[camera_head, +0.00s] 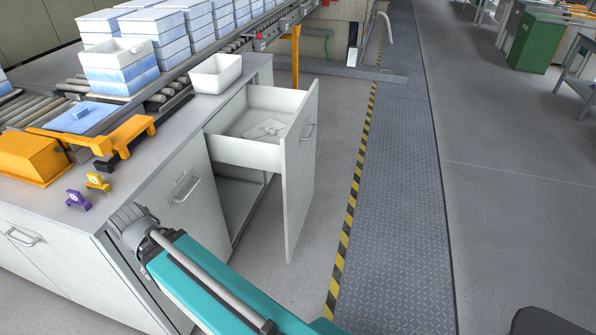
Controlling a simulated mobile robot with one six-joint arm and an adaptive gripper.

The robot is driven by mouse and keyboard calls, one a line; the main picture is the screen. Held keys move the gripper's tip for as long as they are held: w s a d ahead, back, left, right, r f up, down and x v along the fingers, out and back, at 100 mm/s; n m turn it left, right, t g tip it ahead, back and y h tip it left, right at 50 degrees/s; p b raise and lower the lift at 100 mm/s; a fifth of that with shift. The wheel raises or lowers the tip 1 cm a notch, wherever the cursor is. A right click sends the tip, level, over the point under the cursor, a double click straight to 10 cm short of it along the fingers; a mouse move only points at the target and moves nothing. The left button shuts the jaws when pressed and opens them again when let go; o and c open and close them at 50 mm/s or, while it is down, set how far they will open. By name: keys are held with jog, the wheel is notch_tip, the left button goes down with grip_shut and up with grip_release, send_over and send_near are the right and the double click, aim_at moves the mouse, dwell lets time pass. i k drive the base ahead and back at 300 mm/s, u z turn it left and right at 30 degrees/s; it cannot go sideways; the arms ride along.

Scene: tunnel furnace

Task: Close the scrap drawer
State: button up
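The scrap drawer (245,152) is pulled far out of the white cabinet, to the right over the floor. Its tall white front panel (297,185) carries a bar handle (308,132) on the outer face. Inside the open drawer lie a few flat, pale scrap pieces (265,130). My teal arm reaches in from the bottom edge and ends in a grey joint beside the cabinet's near corner, left of and nearer than the drawer. No gripper fingers show, so I cannot tell where my gripper is.
A roller conveyor with stacked boxes (118,67) runs behind. The floor right of the drawer is clear, with a yellow-black stripe (350,210).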

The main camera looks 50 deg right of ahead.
aim_at(252, 106)
jog(key=k, duration=1.2)
jog(key=z, duration=1.35)
jog(key=i, duration=1.05)
jog(key=z, duration=0.05)
